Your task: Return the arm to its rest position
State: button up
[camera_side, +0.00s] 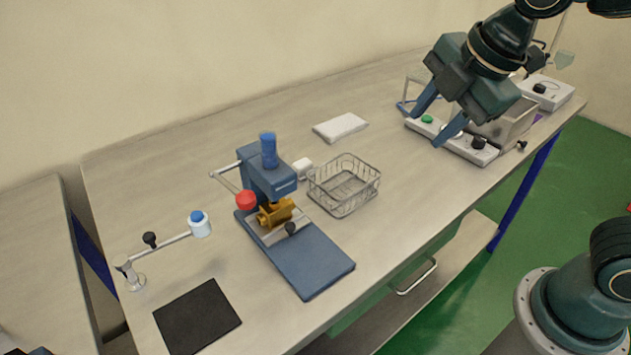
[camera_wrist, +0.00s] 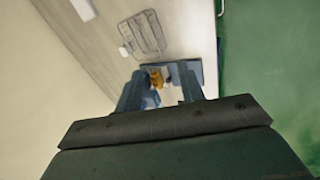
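My gripper (camera_side: 436,119) hangs in the air at the upper right of the side view, above the far right end of the bench. Its two blue fingers are spread apart with nothing visible between them. In the wrist view my gripper (camera_wrist: 160,90) also shows its fingers apart, with the bench far below. The blue press (camera_side: 266,177) with a red knob and a yellow fixture (camera_side: 276,211) stands on the bench, well away from my gripper. The yellow fixture also shows small in the wrist view (camera_wrist: 157,78).
A wire basket (camera_side: 344,186) and a white pad (camera_side: 340,127) lie mid-bench. A control box with a green button (camera_side: 427,119) sits below my gripper, beside a white device (camera_side: 546,92). A black mat (camera_side: 197,317) and a jointed arm with a blue-capped cylinder (camera_side: 200,224) are at the left.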

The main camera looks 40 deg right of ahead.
jog(key=s+d+m, duration=0.7)
jog(key=s+m, duration=0.4)
jog(key=m, duration=0.6)
jog(key=shift+d+f+t, duration=0.35)
jog(key=shift+f+t, duration=0.05)
jog(key=shift+f, duration=0.05)
